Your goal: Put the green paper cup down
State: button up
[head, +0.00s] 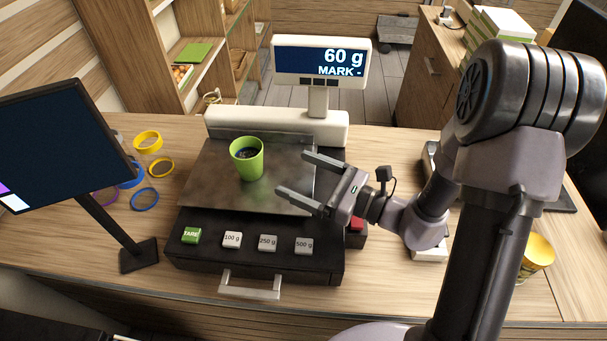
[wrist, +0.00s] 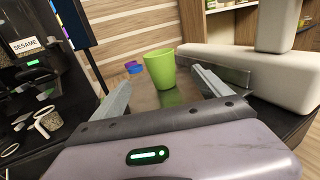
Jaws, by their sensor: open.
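The green paper cup (head: 247,160) stands upright on the dark metal pan (head: 215,180) of the scale. Something dark shows inside it. My gripper (head: 293,174) is open and empty to the right of the cup, its fingers pointing toward it with a clear gap. In the wrist view the cup (wrist: 160,68) stands ahead, beyond the fingertips of my gripper (wrist: 161,82). The scale display (head: 320,62) reads 60 g and MARK -.
Buttons including a green TARE button (head: 191,235) line the scale's front. A black monitor (head: 62,150) stands at the left, with coloured tape rings (head: 147,141) beside it. A yellow cup (head: 537,254) stands at the right. Bare counter (head: 385,150) lies behind my gripper.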

jog(key=shift+s+d+r, duration=0.15)
jog(key=shift+s+r, duration=0.05)
jog(key=shift+s, duration=0.15)
jog(key=s+a+r+n+g+h, duration=0.1)
jog(key=s+r+n+g+h, duration=0.15)
jog(key=s+n+g, duration=0.4)
jog(key=s+a+r+n+g+h, duration=0.1)
jog(key=s+a+n+g+h, duration=0.2)
jog(key=s+n, duration=0.65)
jog(key=d+r+n+t+h, duration=0.3)
jog(key=d+r+t+h, duration=0.2)
jog(key=d+h, duration=0.3)
jog(key=d+t, duration=0.1)
jog(key=d, duration=0.3)
jog(key=shift+s+n, duration=0.4)
notch_tip(320, 180, down, 8)
jog(key=b, duration=0.8)
jog(key=shift+f+b, duration=0.25)
jog(key=shift+b, duration=0.05)
